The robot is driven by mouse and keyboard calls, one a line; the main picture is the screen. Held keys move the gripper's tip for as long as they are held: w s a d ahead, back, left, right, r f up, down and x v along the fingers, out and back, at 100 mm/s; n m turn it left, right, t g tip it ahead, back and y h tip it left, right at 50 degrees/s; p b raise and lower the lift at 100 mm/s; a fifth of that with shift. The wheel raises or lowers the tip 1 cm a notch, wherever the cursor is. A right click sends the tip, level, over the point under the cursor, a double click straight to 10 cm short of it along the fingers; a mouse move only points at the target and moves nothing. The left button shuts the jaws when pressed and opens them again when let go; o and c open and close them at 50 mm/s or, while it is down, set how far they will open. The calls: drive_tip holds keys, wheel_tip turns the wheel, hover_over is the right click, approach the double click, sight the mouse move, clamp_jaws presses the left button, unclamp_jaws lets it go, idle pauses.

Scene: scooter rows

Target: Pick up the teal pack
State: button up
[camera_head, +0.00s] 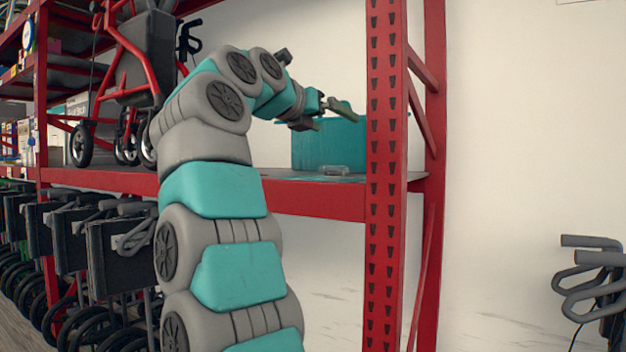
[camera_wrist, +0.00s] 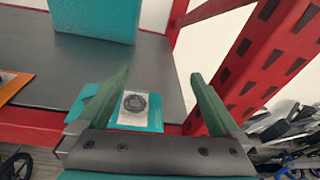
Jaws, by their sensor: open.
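The teal pack (camera_wrist: 140,104) is a flat teal card with a pale patch and a round grey item at its middle. It lies on the dark shelf board near the red front edge, and shows in the head view as a thin teal card with a clear bulge (camera_head: 335,171). My gripper (camera_wrist: 160,74) is open and empty, with two green fingers. In the wrist view the left finger crosses in front of the card, and the patch shows between the fingers. In the head view my gripper (camera_head: 335,117) is above the shelf, in front of a teal box.
The teal box (camera_head: 330,146) stands on the shelf behind the pack; it also shows in the wrist view (camera_wrist: 95,18). A red perforated upright (camera_head: 385,180) rises close to the right. An orange flat item (camera_wrist: 10,86) lies to the left. Dark shelf between is bare.

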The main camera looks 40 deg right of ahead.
sight(334, 167)
drive_tip(key=f+y, duration=0.1)
drive_tip(key=f, duration=0.1)
drive_tip(key=w+a+f+y, duration=0.1)
drive_tip(key=f, duration=0.1)
drive_tip(key=w+f+m+y, duration=0.1)
drive_tip(key=f, duration=0.2)
drive_tip(key=shift+a, duration=0.15)
drive_tip(key=x, duration=0.7)
drive_tip(key=shift+r, duration=0.1)
drive_tip(key=shift+c, duration=0.2)
drive_tip(key=c, duration=1.4)
drive_tip(key=shift+r, duration=0.15)
